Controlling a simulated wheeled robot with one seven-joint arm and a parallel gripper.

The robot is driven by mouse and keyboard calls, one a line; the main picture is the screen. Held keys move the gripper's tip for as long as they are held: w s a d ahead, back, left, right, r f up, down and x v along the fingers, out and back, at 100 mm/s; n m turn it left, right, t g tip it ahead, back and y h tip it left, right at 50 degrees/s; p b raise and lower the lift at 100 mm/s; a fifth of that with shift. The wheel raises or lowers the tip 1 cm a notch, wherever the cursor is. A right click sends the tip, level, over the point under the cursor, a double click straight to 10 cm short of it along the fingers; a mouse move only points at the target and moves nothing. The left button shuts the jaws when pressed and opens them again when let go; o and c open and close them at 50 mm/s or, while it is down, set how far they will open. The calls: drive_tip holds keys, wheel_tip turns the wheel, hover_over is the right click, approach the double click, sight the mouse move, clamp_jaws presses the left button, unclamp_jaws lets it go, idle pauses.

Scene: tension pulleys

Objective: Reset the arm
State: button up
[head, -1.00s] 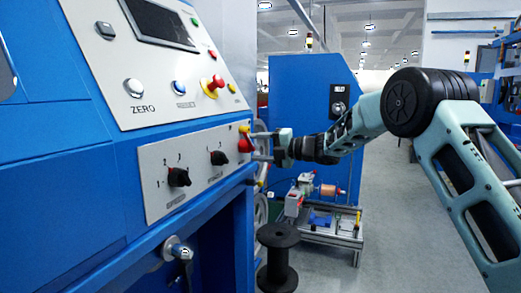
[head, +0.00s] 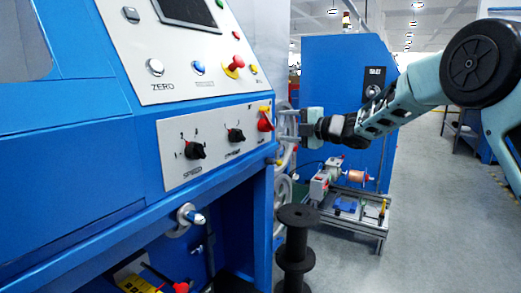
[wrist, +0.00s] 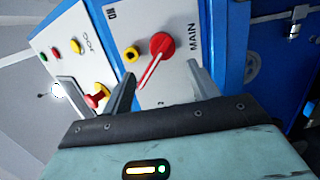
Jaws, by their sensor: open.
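My arm reaches in from the right in the head view. My gripper (head: 283,124) points left at the control panel's right end, next to the red main switch (head: 265,121). In the wrist view my gripper (wrist: 160,88) has its two fingers spread apart, with nothing held between them. The red main switch (wrist: 161,45) shows beyond the fingertips, with its handle slanting down to the left, beside the word MAIN. I cannot tell the exact gap between fingers and panel.
The blue machine (head: 100,130) fills the left side, with black knobs (head: 195,150) and a red emergency button (head: 235,63). A black spool (head: 296,240) stands below my gripper. A small cart (head: 350,210) stands behind it.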

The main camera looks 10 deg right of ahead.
drive_tip(key=s+a+f+m+g+h, duration=0.1)
drive_tip(key=s+a+f+m+h, duration=0.15)
drive_tip(key=s+m, duration=0.4)
drive_tip(key=s+a+f+m+g+h, duration=0.2)
drive_tip(key=s+f+m+h, duration=0.15)
drive_tip(key=s, duration=0.55)
drive_tip(key=s+a+f+m+g+h, duration=0.1)
drive_tip(key=s+a+f+m+h, duration=0.2)
drive_tip(key=s, duration=0.4)
drive_tip(key=s+d+f+m+g+h, duration=0.1)
drive_tip(key=s+d+f+m+g, duration=0.15)
drive_tip(key=s, duration=0.75)
drive_tip(key=s+d+f+m+g+h, duration=0.1)
drive_tip(key=s+f+m+g, duration=0.15)
drive_tip(key=s, duration=0.75)
drive_tip(key=s+d+f+m+g+h, duration=0.1)
drive_tip(key=s+d+f+m+g, duration=0.2)
drive_tip(key=s, duration=0.8)
wheel_tip(320, 180, up, 23)
drive_tip(key=n+p, duration=0.1)
drive_tip(key=p, duration=2.3)
drive_tip(key=shift+a+r, duration=0.2)
drive_tip(key=shift+a, duration=0.15)
drive_tip(key=shift+w, duration=0.1)
